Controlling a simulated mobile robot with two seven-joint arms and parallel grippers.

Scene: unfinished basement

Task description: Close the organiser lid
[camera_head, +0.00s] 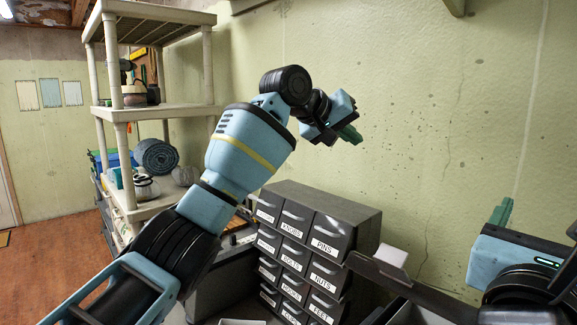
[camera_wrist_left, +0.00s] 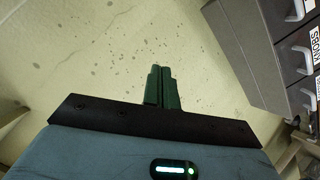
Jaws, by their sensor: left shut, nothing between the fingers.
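A dark-edged, box-like object (camera_head: 440,296), possibly the organiser, is partly in view at the lower right. I cannot tell where its lid is or how far it stands open. My left gripper (camera_head: 350,134) is raised in front of the wall, above the grey drawer cabinet and apart from it. In the left wrist view its green fingers (camera_wrist_left: 162,88) are together with nothing between them. My right gripper (camera_head: 501,212) is at the right edge, above the dark-edged object; its green fingertip points up and its jaw opening is not clear.
The grey drawer cabinet (camera_head: 335,208) with labelled drawers stands against the wall; its drawer fronts also show in the left wrist view (camera_wrist_left: 268,55). A beige shelf unit (camera_head: 160,112) with a blue roll and pots stands at the left. The wall area around my left gripper is clear.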

